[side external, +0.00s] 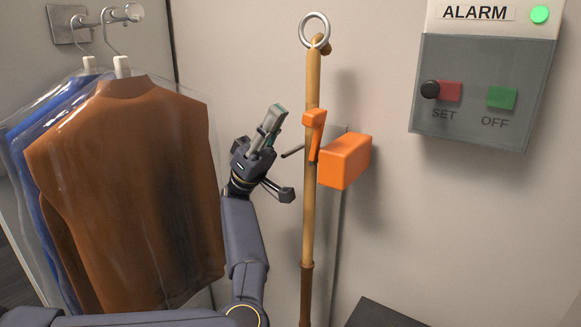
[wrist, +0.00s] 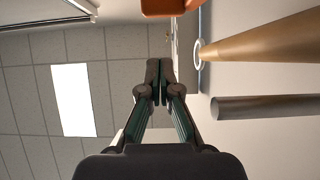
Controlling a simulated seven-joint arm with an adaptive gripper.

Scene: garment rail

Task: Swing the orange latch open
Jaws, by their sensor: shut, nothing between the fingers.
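The orange latch shows in the side external view as an upright, bent orange arm (side external: 313,130) crossing the front of a wooden pole (side external: 313,85), beside a chunky orange block (side external: 345,160) at the wall. My gripper (side external: 277,110) is left of the pole and latch, fingers pointing up, apart from both in the picture. In the wrist view its fingertips (wrist: 159,66) are together and empty. An orange part (wrist: 168,7) shows at the top edge there, cut off by the frame. The depth gap between gripper and latch is hard to tell.
Bagged garments (side external: 130,180) hang on a rail at left, close to my arm. The pole hangs by a ring (side external: 314,30) from a peg. An alarm box (side external: 485,75) with a lit green lamp is at upper right. A dark box top (side external: 380,313) is at lower right.

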